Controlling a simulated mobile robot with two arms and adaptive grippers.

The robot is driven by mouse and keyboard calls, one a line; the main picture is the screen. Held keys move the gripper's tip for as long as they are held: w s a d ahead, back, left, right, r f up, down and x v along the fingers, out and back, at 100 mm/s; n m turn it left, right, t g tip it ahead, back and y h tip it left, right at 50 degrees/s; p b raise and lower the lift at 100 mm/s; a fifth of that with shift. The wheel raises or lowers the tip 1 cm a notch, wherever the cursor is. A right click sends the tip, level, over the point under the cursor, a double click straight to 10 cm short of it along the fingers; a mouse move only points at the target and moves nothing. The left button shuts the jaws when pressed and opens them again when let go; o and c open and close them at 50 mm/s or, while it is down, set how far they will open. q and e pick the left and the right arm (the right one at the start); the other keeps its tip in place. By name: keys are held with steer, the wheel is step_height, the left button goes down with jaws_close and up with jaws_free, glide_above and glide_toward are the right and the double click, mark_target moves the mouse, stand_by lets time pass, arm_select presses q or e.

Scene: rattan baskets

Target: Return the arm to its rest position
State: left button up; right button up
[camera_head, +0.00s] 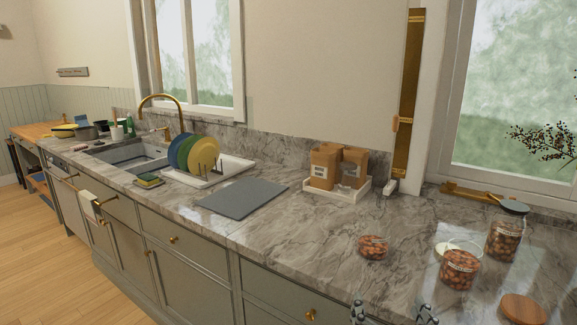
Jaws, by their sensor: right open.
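My right gripper (392,313) shows only by its two fingertips at the bottom edge. They are spread apart with bare marble between them, so the gripper is open and empty. The rest of the right arm is out of frame below. My left gripper is not in view.
The marble counter (310,255) holds a tall lidded jar (505,232), a round wooden lid (523,309), a white tray (343,195) with brown packets, a grey mat (243,198) and a dish rack (222,172) with plates. A sink (130,155) lies at left.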

steer(key=s+d+f+m+g+h, duration=0.25)
steer(key=s+f+m+g, duration=0.5)
steer(key=f+m, duration=0.7)
steer(key=s+a+f+m+g+y, duration=0.1)
steer(key=s+f+m+g+y, duration=0.2)
steer(key=s+m, duration=0.65)
steer(key=s+a+f+m+g, duration=0.1)
steer(key=s+f+m+g, duration=0.35)
steer(key=s+m, duration=0.5)
steer(key=s+f+n, duration=0.1)
steer(key=s+f, duration=0.2)
steer(key=f, duration=2.3)
steer(key=s+d+f+g, duration=0.1)
steer(key=s+d+f, duration=0.2)
steer(key=s+f, duration=1.3)
steer(key=shift+s+f+g, duration=0.25)
steer(key=shift+s+g, duration=0.05)
steer(key=shift+s, duration=0.45)
